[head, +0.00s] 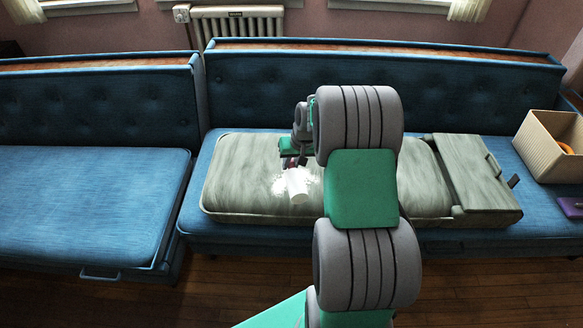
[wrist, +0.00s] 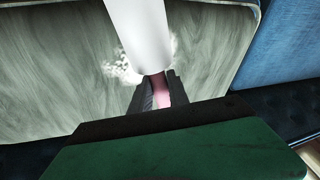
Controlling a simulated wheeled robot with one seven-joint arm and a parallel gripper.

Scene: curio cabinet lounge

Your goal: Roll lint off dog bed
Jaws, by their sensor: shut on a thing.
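The dog bed (head: 238,172) is a long, grey-green, streaked cushion lying on the blue sofa seat. It also fills much of the wrist view (wrist: 55,75). My gripper (head: 291,161) is over its left-middle part, shut on the pinkish handle of a white lint roller. The roller's white cylinder (head: 298,188) points toward the front of the bed and extends away from the fingers in the wrist view (wrist: 140,30). White fuzzy lint (head: 281,184) shows around the roller. I cannot tell whether the roller touches the bed. My arm hides part of the bed's middle.
A grey-green flat panel (head: 470,172) covers the bed's right end. A beige box (head: 545,145) holding an orange thing stands farther right, with a purple item (head: 570,206) in front. Another blue sofa section (head: 90,200) at left is bare. The sofa backrest (head: 255,90) rises behind.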

